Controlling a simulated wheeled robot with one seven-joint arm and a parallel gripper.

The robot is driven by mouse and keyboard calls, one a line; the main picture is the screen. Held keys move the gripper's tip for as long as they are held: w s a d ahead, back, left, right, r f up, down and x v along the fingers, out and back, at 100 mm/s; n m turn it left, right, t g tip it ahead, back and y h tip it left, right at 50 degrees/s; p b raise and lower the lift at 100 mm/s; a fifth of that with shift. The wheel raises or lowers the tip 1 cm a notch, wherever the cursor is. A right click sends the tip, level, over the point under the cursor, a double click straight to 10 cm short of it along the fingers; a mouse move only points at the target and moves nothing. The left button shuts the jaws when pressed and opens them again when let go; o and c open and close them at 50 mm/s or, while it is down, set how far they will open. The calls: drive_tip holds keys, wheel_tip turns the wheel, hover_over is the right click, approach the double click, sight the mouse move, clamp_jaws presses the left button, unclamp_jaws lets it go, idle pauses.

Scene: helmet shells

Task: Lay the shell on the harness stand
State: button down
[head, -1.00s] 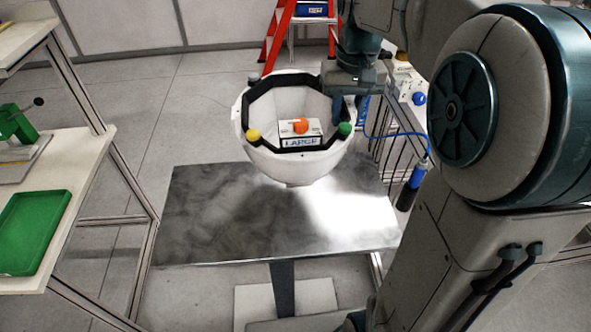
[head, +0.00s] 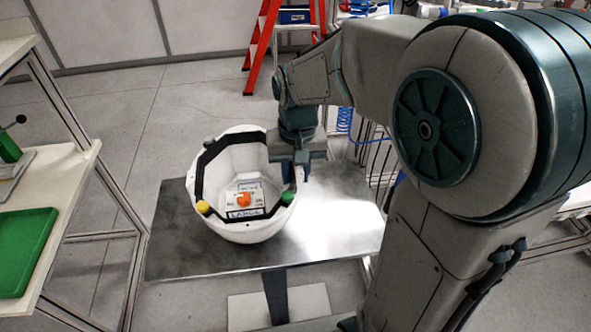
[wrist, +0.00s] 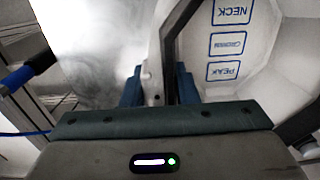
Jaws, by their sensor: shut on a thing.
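The shell (head: 250,230) is a white faceted bowl, open side up, with a black band and grey, yellow and green knobs around its rim. My gripper (head: 297,170) is shut on the shell's right rim, with one finger inside and one outside. In the wrist view the shell wall runs between the fingers (wrist: 160,88), and the inner face reads NECK, CROWN and PEAK. The shell appears over the metal table (head: 335,235); its underside is hidden, so I cannot tell if it touches. I cannot identify a separate harness stand.
A shelf unit with a green tray (head: 22,245) stands at the left. A red ladder (head: 262,45) stands at the back. A wire rack and blue coiled hose (head: 344,120) are behind my arm. The table's right part is bare.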

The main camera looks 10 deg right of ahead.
drive_tip(key=c, duration=1.1)
unclamp_jaws()
drive_tip(key=shift+f, duration=0.1)
wheel_tip(320, 180, up, 11)
drive_tip(key=shift+d+f, duration=0.1)
drive_tip(key=shift+d, duration=0.05)
drive_tip(key=s+d+f+t, duration=0.1)
drive_tip(key=s+f, duration=0.1)
drive_tip(key=s, duration=0.2)
drive_tip(key=s+d+f+t, duration=0.1)
drive_tip(key=s+d+f, duration=0.1)
drive_tip(key=s+f, duration=0.1)
drive_tip(key=s+d+f+t, duration=0.1)
drive_tip(key=s+d+f, duration=0.1)
drive_tip(key=s, duration=0.3)
drive_tip(key=shift+s+d+f, duration=0.15)
drive_tip(key=shift+d+f, duration=0.05)
drive_tip(key=shift+f, duration=0.1)
